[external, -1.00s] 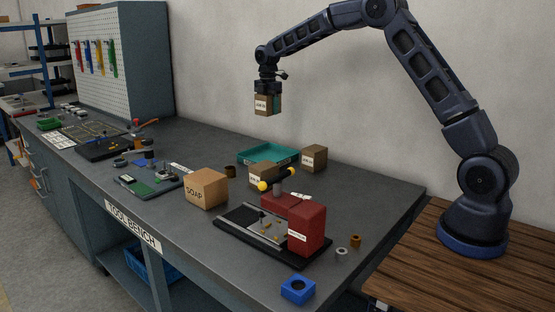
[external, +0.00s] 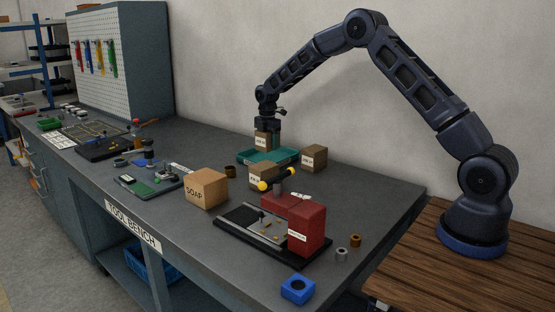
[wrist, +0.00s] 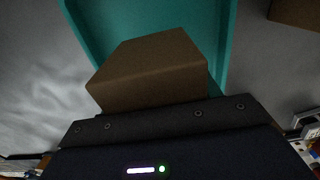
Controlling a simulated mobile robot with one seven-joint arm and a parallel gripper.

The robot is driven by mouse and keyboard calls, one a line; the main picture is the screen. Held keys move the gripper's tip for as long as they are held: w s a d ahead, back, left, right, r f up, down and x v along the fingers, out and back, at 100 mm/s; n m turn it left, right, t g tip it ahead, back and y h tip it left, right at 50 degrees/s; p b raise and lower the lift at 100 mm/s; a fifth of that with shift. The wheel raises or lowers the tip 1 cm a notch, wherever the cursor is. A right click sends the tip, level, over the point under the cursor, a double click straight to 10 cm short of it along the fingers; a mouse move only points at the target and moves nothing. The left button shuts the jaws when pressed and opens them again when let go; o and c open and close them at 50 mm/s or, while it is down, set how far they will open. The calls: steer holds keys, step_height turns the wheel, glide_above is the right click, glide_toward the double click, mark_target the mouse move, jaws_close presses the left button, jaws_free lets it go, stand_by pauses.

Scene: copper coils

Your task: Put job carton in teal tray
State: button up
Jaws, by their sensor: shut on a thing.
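The job carton (external: 262,140) is a small brown box with a white label. My gripper (external: 268,132) is shut on it and holds it over the left part of the teal tray (external: 284,158). In the wrist view the carton (wrist: 150,70) shows against the tray (wrist: 215,25), whose walls rise on both sides of it. I cannot tell whether the carton touches the tray floor.
A similar labelled carton (external: 314,157) stands right of the tray, and another (external: 262,175) stands in front of it. A SOAP box (external: 206,188) and a red machine (external: 305,225) are nearer the front. Bare bench lies behind the tray.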

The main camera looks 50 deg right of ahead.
mark_target(268, 151)
steer(key=shift+f, duration=2.3)
steer(key=shift+f, duration=0.1)
steer(key=o, duration=1.1)
